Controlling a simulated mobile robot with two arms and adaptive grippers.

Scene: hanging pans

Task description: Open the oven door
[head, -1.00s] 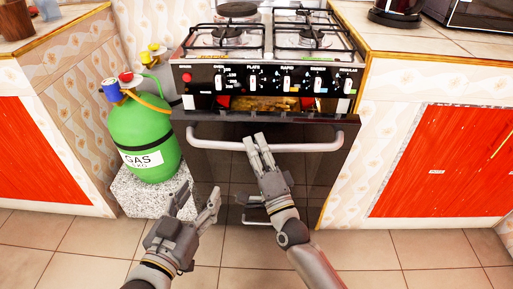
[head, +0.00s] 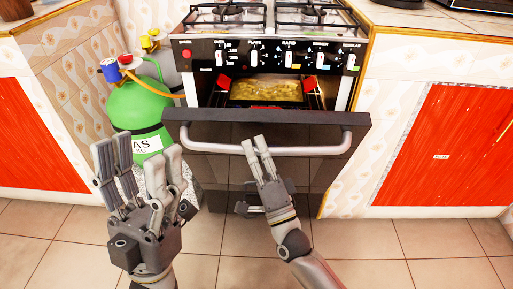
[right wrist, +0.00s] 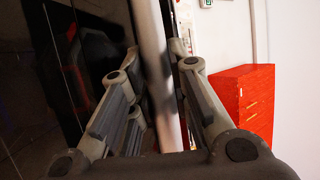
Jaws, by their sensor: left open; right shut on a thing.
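The dark oven door (head: 335,120) is tilted partly open at its top, with a gap to the oven's front. A dish of yellowish food (head: 266,90) shows inside. My right gripper (head: 257,146) is shut on the door's silver handle (head: 215,148), near its middle. In the right wrist view the handle (right wrist: 153,65) passes between the fingers of my right gripper (right wrist: 155,60). My left gripper (head: 140,160) is open and empty, raised in front of the door's left side and the gas bottle, apart from the handle.
A green gas bottle (head: 135,105) with a hose stands left of the oven, partly hidden by my left gripper. Counters with red doors (head: 445,145) flank the oven. The stove top (head: 270,18) has burner grates. The tiled floor (head: 380,250) in front is clear.

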